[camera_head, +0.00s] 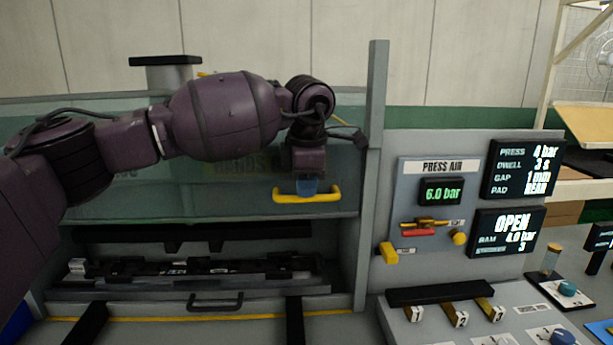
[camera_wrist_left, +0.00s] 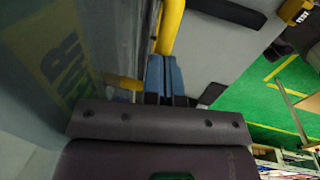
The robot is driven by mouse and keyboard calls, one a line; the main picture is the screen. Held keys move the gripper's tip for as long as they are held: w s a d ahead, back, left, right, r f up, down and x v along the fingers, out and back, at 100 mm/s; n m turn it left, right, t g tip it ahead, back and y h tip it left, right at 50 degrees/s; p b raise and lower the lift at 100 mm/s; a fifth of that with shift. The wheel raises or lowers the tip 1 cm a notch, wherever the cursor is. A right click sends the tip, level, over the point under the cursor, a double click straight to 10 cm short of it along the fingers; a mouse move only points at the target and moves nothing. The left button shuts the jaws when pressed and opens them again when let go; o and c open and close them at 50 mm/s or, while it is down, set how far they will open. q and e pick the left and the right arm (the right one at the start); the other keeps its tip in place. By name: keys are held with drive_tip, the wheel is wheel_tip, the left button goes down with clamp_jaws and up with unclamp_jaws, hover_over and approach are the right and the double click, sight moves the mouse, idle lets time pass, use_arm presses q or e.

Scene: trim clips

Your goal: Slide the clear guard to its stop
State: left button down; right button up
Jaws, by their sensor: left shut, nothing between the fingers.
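The clear guard (camera_head: 230,200) is a greenish see-through panel across the press front. Its lower edge stands above an open gap. A yellow handle (camera_head: 335,195) is on its lower right part. My left gripper (camera_head: 307,187) is shut and empty, its blue fingertips at the handle. In the left wrist view the blue fingers (camera_wrist_left: 166,78) lie together beside the yellow handle (camera_wrist_left: 172,25); whether they touch it I cannot tell. The guard also shows in the left wrist view (camera_wrist_left: 110,40). My right gripper is not in view.
Under the guard, a dark trim part (camera_head: 190,267) lies in a fixture behind a drawer handle (camera_head: 215,303). A grey post (camera_head: 372,160) stands right of the guard. A control panel (camera_head: 432,210) reads 6.0 bar; a display (camera_head: 507,232) reads OPEN. Switches (camera_head: 455,315) sit in front.

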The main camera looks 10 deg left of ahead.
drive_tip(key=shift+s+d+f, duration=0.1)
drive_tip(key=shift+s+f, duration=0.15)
